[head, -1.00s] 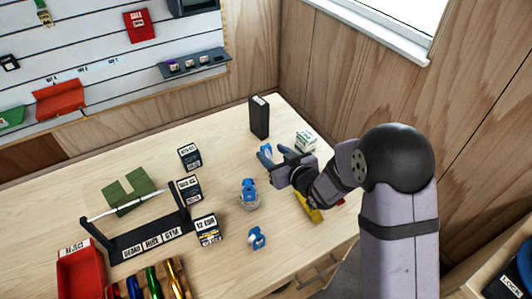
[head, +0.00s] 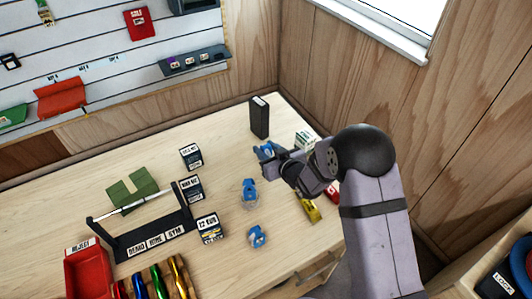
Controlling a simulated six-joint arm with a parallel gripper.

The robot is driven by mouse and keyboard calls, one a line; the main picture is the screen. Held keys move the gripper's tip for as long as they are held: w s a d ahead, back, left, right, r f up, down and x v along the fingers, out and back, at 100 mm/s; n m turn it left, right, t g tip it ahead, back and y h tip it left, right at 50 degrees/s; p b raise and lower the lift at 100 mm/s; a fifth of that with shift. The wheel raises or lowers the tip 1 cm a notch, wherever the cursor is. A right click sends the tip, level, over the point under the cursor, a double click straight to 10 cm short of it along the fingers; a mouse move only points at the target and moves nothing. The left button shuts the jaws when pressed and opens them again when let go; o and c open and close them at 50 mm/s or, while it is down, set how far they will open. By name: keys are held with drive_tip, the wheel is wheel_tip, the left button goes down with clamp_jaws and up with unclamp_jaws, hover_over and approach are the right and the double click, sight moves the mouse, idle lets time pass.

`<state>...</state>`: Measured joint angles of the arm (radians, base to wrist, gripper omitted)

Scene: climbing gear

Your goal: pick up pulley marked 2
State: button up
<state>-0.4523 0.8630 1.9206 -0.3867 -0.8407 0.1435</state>
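Three blue pulleys are on the wooden workbench. One blue pulley (head: 249,191) sits mid-bench on a clear or grey round base, and another (head: 257,237) lies nearer the front edge. The far blue pulley (head: 264,150) is at my gripper (head: 269,156), which partly covers it. The fingertips overlap this pulley in the picture; I cannot tell whether they are open or shut on it. No number is readable on any pulley, so I cannot tell which is marked 2.
A black upright box (head: 260,118) and a white-green box (head: 305,139) stand close to my gripper. A yellow item (head: 309,210) and a red item (head: 332,192) lie below my arm. Labelled dark boxes (head: 209,229), a rack (head: 150,243) and a red tray (head: 88,275) are on the left.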

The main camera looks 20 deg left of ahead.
clamp_jaws()
drive_tip(key=c, duration=0.7)
unclamp_jaws()
drive_tip(key=c, duration=0.7)
unclamp_jaws()
drive_tip(key=shift+r, duration=0.2)
